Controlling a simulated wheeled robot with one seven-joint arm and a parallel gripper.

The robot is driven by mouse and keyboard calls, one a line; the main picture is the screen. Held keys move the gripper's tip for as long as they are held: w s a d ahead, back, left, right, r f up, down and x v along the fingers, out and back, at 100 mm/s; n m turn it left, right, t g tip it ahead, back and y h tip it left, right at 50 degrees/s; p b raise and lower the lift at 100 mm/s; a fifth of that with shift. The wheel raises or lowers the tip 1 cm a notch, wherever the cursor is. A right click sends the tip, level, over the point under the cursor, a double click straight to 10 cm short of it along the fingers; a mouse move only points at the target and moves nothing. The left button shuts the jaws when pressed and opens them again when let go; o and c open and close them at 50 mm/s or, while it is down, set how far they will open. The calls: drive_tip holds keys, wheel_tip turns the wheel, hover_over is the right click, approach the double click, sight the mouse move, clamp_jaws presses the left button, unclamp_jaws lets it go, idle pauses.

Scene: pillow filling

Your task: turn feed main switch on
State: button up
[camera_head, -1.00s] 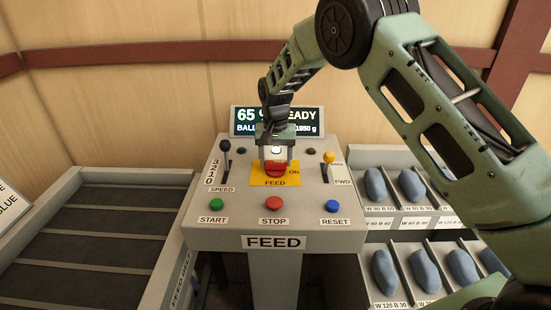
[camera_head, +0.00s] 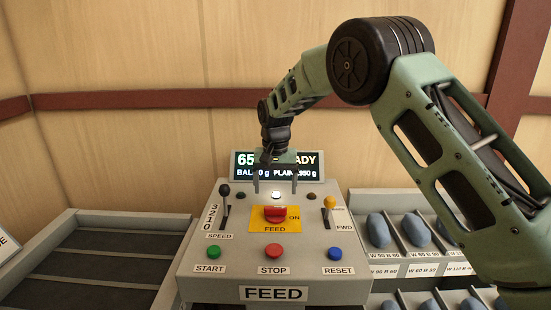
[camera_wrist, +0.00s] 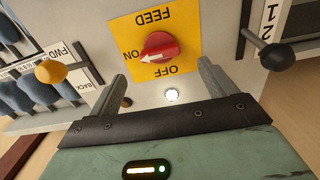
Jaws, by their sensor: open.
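The feed main switch is a red rotary knob (camera_head: 276,214) on a yellow plate (camera_head: 256,225) marked FEED, ON and OFF. In the wrist view the red knob (camera_wrist: 159,47) has a white arrow pointing at the ON label. My gripper (camera_head: 276,192) is open and empty, beyond the knob and apart from it, near the display. In the wrist view its two fingers (camera_wrist: 160,80) stand apart, with the knob past their tips. A white lamp (camera_wrist: 171,95) glows between the fingers, and this lamp (camera_head: 277,195) also shows in the head view.
The panel carries a black speed lever (camera_head: 225,190), a yellow-knobbed lever (camera_head: 330,202), and green START (camera_head: 214,252), red STOP (camera_head: 274,251) and blue RESET (camera_head: 335,254) buttons. A display (camera_head: 244,164) stands behind. Trays with blue-grey pillows (camera_head: 378,231) lie right.

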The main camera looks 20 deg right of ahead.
sight(276, 207)
wheel_tip(276, 207, up, 11)
drive_tip(key=b, duration=0.1)
drive_tip(key=shift+r+b, duration=0.15)
drive_tip(key=shift+b, duration=0.2)
drive_tip(key=s+a+f+n, duration=0.1)
drive_tip(key=s+a+n, duration=0.15)
drive_tip(key=s, duration=0.55)
drive_tip(key=s+a+f+n+y, duration=0.15)
drive_tip(key=s+a, duration=0.25)
drive_tip(key=s, duration=0.4)
drive_tip(key=s+a+n, duration=0.3)
drive_tip(key=s+a, duration=0.1)
drive_tip(key=s, duration=0.3)
drive_tip(key=s+d+f+n, duration=0.2)
drive_tip(key=s+f, duration=0.1)
drive_tip(key=s, duration=0.6)
drive_tip(key=s+d+f+n, duration=0.2)
drive_tip(key=s+f, duration=0.1)
drive_tip(key=s, duration=0.7)
drive_tip(key=shift+s+f+n+h, duration=0.2)
drive_tip(key=shift+s+n+h, duration=0.1)
drive_tip(key=shift+h, duration=0.15)
drive_tip(key=shift+d, duration=0.1)
